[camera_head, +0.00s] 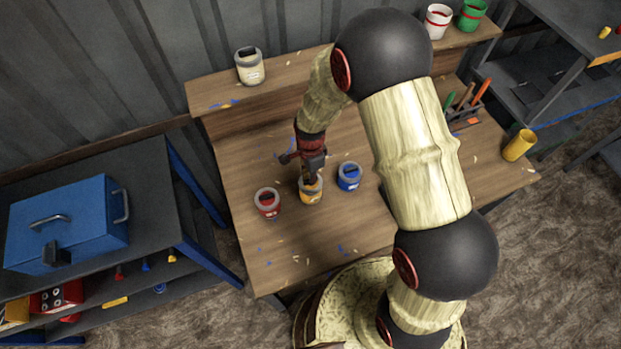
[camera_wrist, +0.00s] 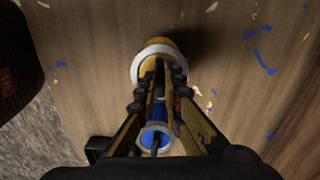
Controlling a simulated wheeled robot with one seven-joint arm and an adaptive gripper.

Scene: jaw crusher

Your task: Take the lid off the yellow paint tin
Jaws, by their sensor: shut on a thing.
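The yellow paint tin (camera_head: 311,191) stands upright on the workbench between a red tin (camera_head: 267,202) and a blue tin (camera_head: 349,177). My gripper (camera_head: 312,180) points down right over the yellow tin. In the wrist view my gripper (camera_wrist: 160,70) has its fingertips together at the top of the yellow tin (camera_wrist: 155,44), inside its pale rim. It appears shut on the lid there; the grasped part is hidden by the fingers. I cannot see any gap between lid and tin. The blue tin (camera_wrist: 155,137) shows between and below the fingers.
The workbench (camera_head: 300,255) has bare room in front of the tins. A pale tin (camera_head: 250,66), a white tin (camera_head: 438,21) and a green tin (camera_head: 471,15) stand on the rear shelf. A yellow cup (camera_head: 518,145) and a tool holder (camera_head: 467,107) are at the right.

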